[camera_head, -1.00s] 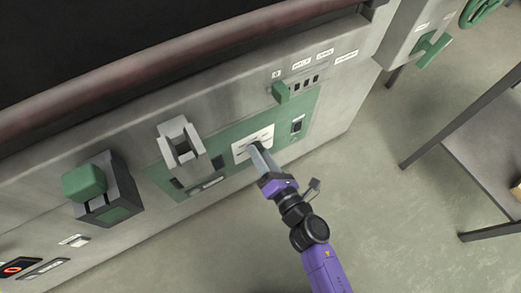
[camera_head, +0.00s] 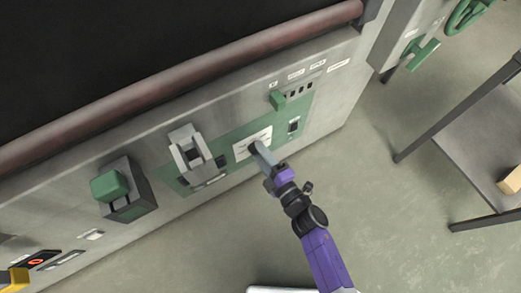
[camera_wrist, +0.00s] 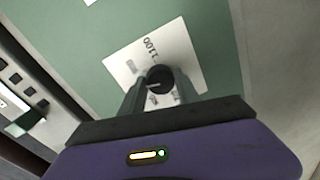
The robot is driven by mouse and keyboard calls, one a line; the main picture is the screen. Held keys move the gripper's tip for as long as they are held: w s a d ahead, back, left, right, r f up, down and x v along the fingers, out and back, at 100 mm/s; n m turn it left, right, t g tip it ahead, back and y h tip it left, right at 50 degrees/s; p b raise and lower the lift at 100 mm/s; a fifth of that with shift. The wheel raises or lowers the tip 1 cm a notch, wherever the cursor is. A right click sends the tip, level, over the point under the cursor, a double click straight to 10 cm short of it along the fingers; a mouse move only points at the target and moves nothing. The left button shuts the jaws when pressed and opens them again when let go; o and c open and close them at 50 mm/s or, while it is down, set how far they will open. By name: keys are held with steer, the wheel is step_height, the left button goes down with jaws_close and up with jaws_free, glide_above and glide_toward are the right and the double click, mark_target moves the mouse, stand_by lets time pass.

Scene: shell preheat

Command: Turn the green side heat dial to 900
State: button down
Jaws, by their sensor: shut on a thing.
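The heat dial is a small dark round knob (camera_wrist: 160,78) on a white scale plate (camera_wrist: 122,66) with printed numbers, fixed to a green panel (camera_wrist: 215,45). The knob also shows at the fingertips in the head view (camera_head: 254,147). The number 1100 is readable on the plate; other marks are partly hidden by the fingers or blurred. A pale mark shows on the knob, but I cannot tell which number it points to. My gripper (camera_wrist: 162,90) is shut on the knob, one finger on each side; it also shows in the head view (camera_head: 260,153).
A grey lever block (camera_head: 188,150) and a green-capped box (camera_head: 110,185) stick out left of the dial. A green slider (camera_head: 278,100) sits above right. A dark table (camera_head: 480,150) stands at the right. The floor between is clear.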

steer(key=shift+f+m+p, duration=0.15)
steer(key=shift+m+p, duration=0.75)
steer(key=shift+m, duration=2.3)
steer(key=c, duration=0.9)
jaws_free()
steer(key=shift+y, duration=0.3)
steer(key=v, duration=0.7)
steer(key=shift+s+d, duration=0.25)
steer(key=shift+s, duration=0.05)
